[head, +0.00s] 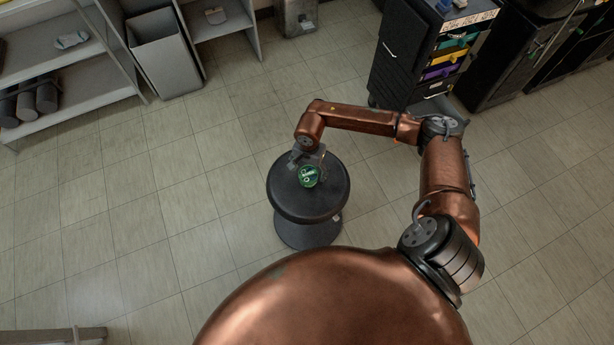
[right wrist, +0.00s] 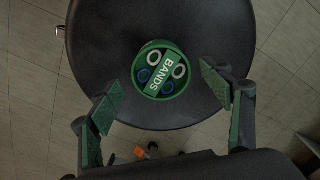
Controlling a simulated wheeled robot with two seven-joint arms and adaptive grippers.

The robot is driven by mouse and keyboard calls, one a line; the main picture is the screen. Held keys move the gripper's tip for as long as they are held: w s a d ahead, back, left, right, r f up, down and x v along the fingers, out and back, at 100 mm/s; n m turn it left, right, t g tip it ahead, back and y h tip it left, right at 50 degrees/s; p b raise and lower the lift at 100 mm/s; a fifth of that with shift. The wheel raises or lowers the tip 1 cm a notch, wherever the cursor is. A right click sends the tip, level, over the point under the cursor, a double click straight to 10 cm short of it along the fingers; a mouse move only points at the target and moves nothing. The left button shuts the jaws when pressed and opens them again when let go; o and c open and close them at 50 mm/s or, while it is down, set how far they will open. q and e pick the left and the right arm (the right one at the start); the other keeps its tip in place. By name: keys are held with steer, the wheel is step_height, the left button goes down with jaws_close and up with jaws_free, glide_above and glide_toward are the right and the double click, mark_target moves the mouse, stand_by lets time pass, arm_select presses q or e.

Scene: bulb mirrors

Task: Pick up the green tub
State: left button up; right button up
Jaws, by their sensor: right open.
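My right gripper (head: 309,160) is just above the tub. In the right wrist view its two green-padded fingers (right wrist: 160,88) are spread wide, with the tub between and a little beyond the tips; they do not touch it. My left gripper is in neither view.
The stool stands alone on the tiled floor (head: 150,210), with free room around it. Grey shelves (head: 60,60) and a bin (head: 163,55) stand at the back left. A black drawer cabinet (head: 415,50) stands at the back right, behind my right arm.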

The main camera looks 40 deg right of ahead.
mark_target(308, 174)
step_height(308, 174, down, 3)
steer(key=shift+a+f+b, duration=0.1)
steer(key=shift+b, duration=0.25)
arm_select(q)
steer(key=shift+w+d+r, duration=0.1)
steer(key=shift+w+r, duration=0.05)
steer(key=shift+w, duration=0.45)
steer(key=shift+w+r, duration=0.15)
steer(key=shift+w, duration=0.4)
arm_select(e)
steer(key=shift+w, duration=0.1)
steer(key=c, duration=1.3)
steer(key=shift+r, duration=0.2)
